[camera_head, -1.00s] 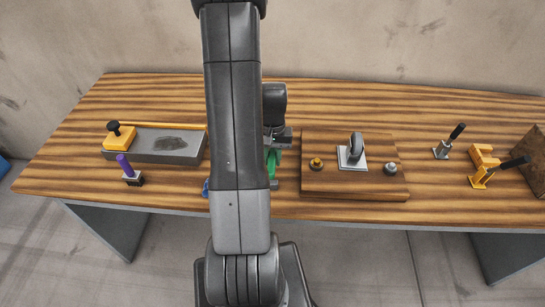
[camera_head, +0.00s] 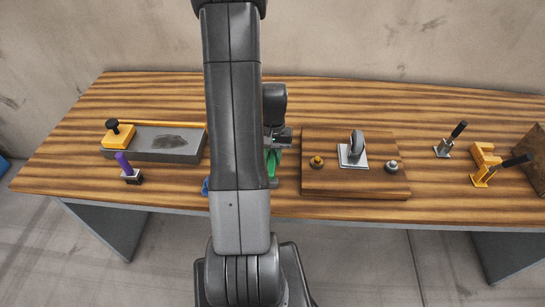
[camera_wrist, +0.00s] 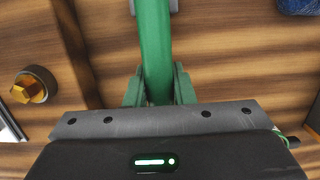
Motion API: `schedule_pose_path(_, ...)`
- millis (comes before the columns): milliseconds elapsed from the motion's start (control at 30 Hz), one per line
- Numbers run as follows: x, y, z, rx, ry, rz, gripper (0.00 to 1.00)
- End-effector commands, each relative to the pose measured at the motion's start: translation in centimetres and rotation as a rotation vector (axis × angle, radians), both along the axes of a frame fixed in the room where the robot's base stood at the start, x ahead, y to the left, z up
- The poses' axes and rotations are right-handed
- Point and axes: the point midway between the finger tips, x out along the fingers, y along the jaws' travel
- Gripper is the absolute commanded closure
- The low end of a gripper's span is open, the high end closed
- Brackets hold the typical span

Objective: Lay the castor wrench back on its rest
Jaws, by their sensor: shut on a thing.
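The castor wrench (camera_wrist: 155,45) has a green handle that runs upward between my gripper's jaws in the wrist view. My gripper (camera_wrist: 159,88) is shut on this handle. Green also shows beside my arm in the head view (camera_head: 272,163), low over the table just left of the wooden board. A grey piece (camera_wrist: 172,6) shows at the handle's far end; I cannot tell whether it belongs to the wrench or to a rest. My arm hides much of this area in the head view.
The wooden board (camera_head: 330,182) carries a castor (camera_head: 357,146), a brass-coloured fitting (camera_head: 317,162) and a grey one (camera_head: 392,167). A blue thing (camera_head: 206,187) is partly behind my arm. A grey tray (camera_head: 165,156) and purple-handled tool (camera_head: 123,163) stand left. Clamps (camera_head: 486,160) stand right.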

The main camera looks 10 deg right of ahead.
Motion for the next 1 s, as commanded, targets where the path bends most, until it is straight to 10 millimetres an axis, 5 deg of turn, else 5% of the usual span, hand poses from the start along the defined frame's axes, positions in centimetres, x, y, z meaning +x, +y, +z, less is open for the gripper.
schedule_pose_path(533,0.00,0.00,-1.14,0.000,0.000,0.000,1.00)
schedule_pose_path(567,0.00,0.00,-1.05,0.000,0.000,0.000,0.72)
schedule_pose_path(667,0.00,0.00,-1.03,0.000,0.000,0.000,0.52)
schedule_pose_path(1000,0.02,-0.01,-0.82,0.000,0.000,0.000,0.52)
